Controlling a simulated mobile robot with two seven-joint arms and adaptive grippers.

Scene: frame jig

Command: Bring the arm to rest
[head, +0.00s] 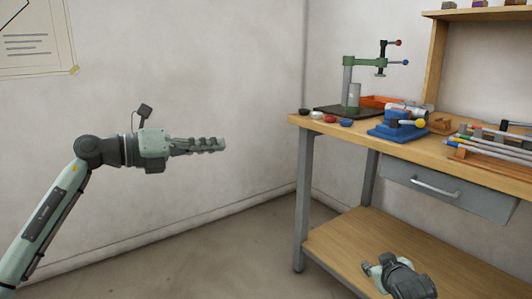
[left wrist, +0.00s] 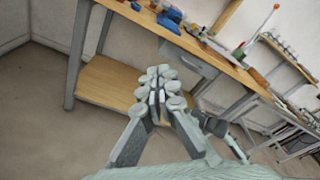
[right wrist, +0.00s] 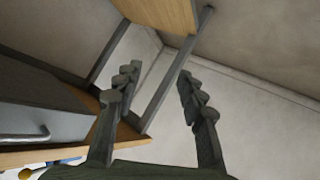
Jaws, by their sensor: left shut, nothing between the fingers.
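My left gripper (head: 208,145) is held out level in the air in front of the bare wall, to the left of the workbench. In the left wrist view its fingers (left wrist: 158,90) are together and nothing is between them. My right gripper (head: 372,270) is low at the bottom right of the head view, in front of the bench's lower shelf. In the right wrist view its two fingers (right wrist: 155,95) stand wide apart with nothing between them.
The wooden workbench (head: 400,150) carries a green press (head: 347,75), a blue vise (head: 398,131), small bowls and several rods. Below are a drawer (head: 448,187) and a lower shelf (head: 360,245). The floor and air around my left arm are clear.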

